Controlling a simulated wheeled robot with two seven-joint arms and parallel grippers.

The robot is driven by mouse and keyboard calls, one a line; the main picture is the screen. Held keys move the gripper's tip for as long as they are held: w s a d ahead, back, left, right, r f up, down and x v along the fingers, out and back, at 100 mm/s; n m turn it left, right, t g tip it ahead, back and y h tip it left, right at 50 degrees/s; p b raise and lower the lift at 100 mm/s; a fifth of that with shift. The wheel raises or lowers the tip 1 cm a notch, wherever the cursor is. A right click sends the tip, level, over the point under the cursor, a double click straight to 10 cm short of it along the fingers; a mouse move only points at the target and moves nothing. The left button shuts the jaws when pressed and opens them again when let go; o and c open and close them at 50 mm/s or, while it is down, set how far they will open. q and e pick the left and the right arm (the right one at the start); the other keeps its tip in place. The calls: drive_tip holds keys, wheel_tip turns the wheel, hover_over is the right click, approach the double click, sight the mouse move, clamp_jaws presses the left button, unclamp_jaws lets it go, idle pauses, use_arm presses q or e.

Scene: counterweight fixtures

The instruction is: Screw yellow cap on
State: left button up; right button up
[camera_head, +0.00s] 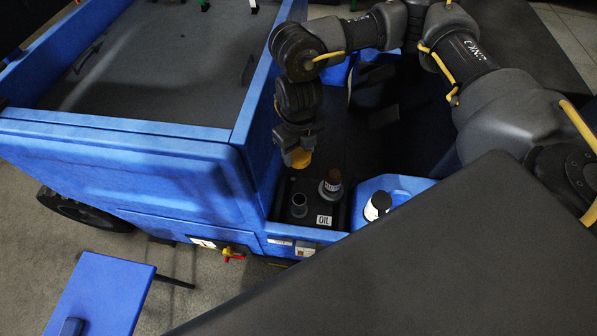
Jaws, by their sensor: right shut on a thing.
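My right gripper (297,148) reaches down from the top of the view and is shut on the yellow cap (299,158). The cap is held above the dark recess at the blue vehicle's corner, apart from the filler necks below it. An open dark filler neck (299,204) stands beside the white "OIL" label (324,221), almost straight below the cap in the picture. A second neck with a dark brown top (333,182) stands to its right. My left gripper is not in view.
A blue container with a white, dark-topped neck (377,206) sits right of the recess. The vehicle's blue bed wall (256,105) rises close to the left of my gripper. A blue panel (100,297) is at lower left. A large dark surface fills the lower right.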

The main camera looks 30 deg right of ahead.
use_arm(q)
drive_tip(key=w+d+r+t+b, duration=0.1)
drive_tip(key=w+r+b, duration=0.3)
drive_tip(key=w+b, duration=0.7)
drive_tip(key=b, duration=0.3)
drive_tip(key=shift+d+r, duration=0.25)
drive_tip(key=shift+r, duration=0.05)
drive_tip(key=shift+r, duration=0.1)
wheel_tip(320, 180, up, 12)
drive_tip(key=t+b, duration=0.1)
drive_tip(key=b, duration=0.4)
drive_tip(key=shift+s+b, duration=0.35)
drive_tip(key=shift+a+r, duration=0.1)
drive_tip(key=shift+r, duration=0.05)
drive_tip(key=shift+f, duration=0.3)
